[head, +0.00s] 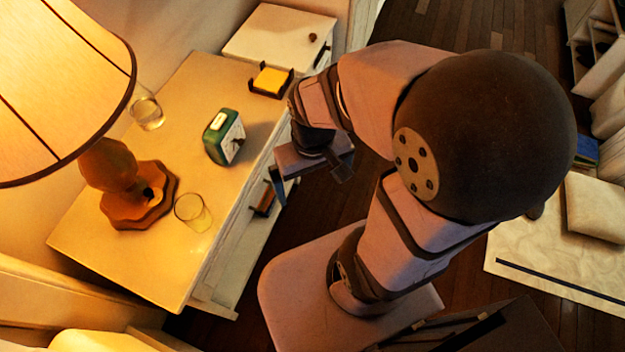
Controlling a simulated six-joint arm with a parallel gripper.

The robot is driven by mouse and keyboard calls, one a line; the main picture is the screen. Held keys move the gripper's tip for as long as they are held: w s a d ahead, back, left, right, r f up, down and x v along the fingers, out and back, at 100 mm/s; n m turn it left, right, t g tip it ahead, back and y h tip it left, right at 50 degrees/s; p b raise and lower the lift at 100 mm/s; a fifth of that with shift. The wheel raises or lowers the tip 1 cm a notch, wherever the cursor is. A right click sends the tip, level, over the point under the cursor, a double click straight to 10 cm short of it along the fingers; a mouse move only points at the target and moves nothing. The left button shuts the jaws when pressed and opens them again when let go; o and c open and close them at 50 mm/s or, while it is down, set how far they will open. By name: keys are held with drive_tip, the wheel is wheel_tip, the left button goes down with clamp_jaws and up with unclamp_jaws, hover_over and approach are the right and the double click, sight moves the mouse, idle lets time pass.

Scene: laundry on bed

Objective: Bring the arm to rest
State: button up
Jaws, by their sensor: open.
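My gripper (308,187) is in the middle of the head view, just off the right edge of the wooden bedside table (180,270). Its fingers are apart and nothing shows between them. My arm is bent, with its large dark elbow joint high on the right and the wrist reaching left toward the table. The gripper hangs over the gap between the table and my base, beside the table's open lower part.
On the table stand a lamp (107,165), two glasses (194,211) (147,112), a green clock (223,135) and a dark holder with yellow notes (271,81). Wooden floor (420,28) shows behind my arm.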

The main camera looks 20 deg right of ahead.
drive_tip(key=shift+r, duration=0.15)
wheel_tip(320, 180, up, 6)
drive_tip(key=p, duration=0.6)
drive_tip(key=shift+c, duration=0.6)
idle(1.0)
